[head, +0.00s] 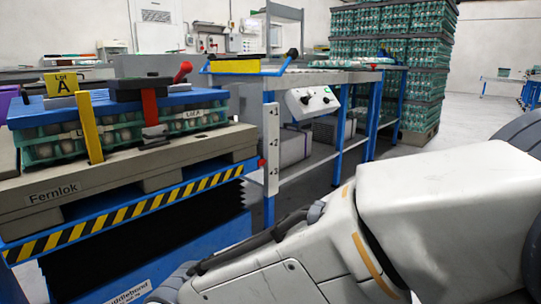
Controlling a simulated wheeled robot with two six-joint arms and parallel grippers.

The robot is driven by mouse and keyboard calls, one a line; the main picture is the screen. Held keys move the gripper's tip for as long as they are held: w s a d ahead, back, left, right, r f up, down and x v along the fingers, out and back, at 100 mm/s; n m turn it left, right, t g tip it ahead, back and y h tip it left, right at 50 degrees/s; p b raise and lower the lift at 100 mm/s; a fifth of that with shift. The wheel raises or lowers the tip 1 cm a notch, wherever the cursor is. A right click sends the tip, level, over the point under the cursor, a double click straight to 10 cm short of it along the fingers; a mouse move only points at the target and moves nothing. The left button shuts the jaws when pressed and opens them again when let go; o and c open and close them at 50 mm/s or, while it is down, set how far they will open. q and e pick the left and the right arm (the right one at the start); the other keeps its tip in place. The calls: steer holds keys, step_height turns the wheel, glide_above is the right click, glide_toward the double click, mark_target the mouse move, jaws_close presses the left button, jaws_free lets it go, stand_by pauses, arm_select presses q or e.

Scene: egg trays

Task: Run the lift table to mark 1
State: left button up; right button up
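The lift table (130,213) stands at the left, with a blue platform edged in black and yellow stripes above black bellows. It carries a grey pallet marked Fernlok (130,178) with green egg trays (45,150) on it. A white upright scale (272,150) with dark marks stands at the platform's right corner. A small red pointer (262,162) sits beside the scale, between an upper mark and a lower one; the lower figure is too small to read surely. A white control box (312,101) with dark knobs is on the bench behind. My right arm fills the lower right; neither gripper shows.
A blue-legged bench (340,135) runs behind. A tall stack of green egg trays (385,50) stands further back. Open floor lies to the right.

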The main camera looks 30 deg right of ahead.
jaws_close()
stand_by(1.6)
